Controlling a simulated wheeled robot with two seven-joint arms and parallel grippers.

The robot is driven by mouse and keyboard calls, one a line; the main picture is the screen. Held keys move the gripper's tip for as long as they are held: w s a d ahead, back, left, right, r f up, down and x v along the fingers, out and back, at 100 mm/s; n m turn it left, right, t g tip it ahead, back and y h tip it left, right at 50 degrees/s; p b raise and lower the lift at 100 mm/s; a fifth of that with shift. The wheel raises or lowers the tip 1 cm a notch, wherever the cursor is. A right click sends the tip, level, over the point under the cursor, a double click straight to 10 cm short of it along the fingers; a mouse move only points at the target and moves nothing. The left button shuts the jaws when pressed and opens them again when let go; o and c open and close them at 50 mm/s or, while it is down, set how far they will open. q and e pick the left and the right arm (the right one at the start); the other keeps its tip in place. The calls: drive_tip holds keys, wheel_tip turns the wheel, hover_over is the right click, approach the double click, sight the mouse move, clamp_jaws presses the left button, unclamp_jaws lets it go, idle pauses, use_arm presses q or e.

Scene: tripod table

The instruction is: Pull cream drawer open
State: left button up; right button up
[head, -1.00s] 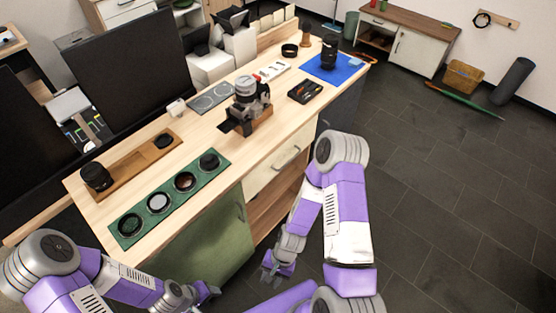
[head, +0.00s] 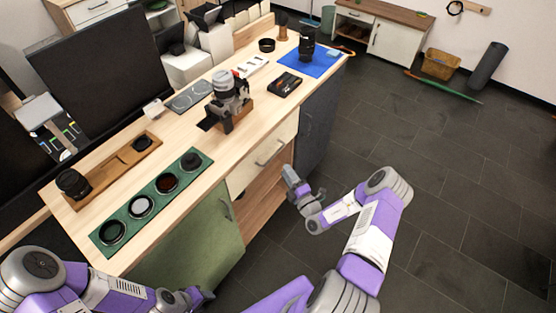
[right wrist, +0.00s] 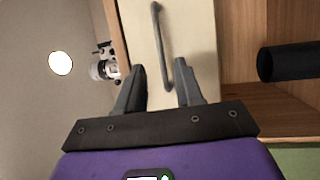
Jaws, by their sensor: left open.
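The cream drawer (head: 247,170) is shut in the desk front, under the wooden top and above an open shelf. Its grey bar handle (head: 269,152) faces me. In the right wrist view the cream front (right wrist: 190,30) fills the upper middle, and the handle (right wrist: 160,45) runs up and down just beyond the fingers. My right gripper (head: 289,173) is in front of the drawer; in the right wrist view its jaws (right wrist: 160,80) are apart and empty, with the handle's near end between or just beyond the tips. My left gripper (head: 205,293) is low, near the green cabinet door, open.
The green door (head: 190,235) is left of the drawer and a dark cabinet (head: 318,125) is right of it. A camera (head: 230,95) stands on the desktop above the drawer. A dark cylinder (right wrist: 288,62) shows on the shelf.

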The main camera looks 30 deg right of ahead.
drive_tip(key=w+r+b, duration=0.1)
drive_tip(key=w, duration=0.6)
drive_tip(key=shift+r+b, duration=0.15)
drive_tip(key=shift+b, duration=0.15)
drive_tip(key=shift+c, duration=0.2)
clamp_jaws()
drive_tip(key=shift+a, duration=0.1)
idle(0.8)
